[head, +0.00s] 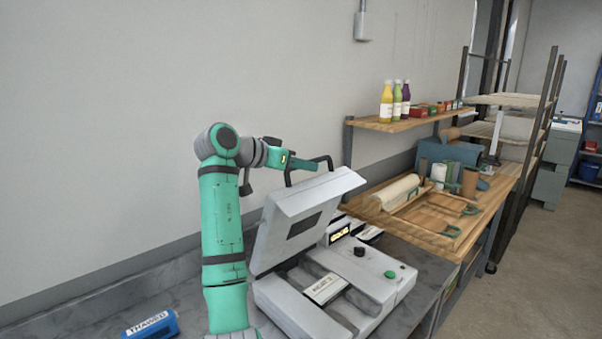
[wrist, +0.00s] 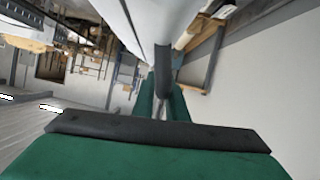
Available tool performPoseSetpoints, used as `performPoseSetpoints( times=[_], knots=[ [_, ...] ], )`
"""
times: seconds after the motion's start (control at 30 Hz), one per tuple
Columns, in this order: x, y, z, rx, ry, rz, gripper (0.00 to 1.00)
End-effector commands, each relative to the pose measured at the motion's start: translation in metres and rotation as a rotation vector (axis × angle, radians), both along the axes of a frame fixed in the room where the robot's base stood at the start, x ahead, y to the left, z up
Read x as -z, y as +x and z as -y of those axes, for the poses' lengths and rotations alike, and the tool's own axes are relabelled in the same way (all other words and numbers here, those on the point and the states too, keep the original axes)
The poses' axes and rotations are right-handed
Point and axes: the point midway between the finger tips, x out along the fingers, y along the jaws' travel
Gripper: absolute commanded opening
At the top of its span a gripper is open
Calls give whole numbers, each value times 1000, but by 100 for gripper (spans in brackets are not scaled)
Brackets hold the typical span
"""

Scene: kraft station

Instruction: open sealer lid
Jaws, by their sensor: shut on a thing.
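The sealer (head: 385,290) is a pale grey machine on the counter, with a green button and a dark knob on its front. Its lid (head: 333,194) stands raised and steeply tilted above the base, so the inside of the chamber shows. The lid's dark handle (head: 289,174) is at its upper edge. My gripper (head: 314,166) is shut on the handle. In the wrist view the green fingers of my gripper (wrist: 162,100) close around the dark handle (wrist: 162,60), and the pale lid (wrist: 145,22) lies beyond. The exact finger contact is partly hidden.
A blue box labelled THAWED (head: 150,325) lies on the grey counter (head: 105,312) at left. A wooden table (head: 425,236) with a paper roll (head: 397,191) and trays stands right of the sealer. A shelf (head: 380,124) with bottles hangs above it. A plain wall is behind.

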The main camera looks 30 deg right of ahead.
Motion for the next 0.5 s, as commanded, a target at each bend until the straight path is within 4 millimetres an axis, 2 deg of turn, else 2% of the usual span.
performPoseSetpoints(
  times=[0.5],
  knots=[
    [0,7,-2,-2,3,2,0]
  ],
)
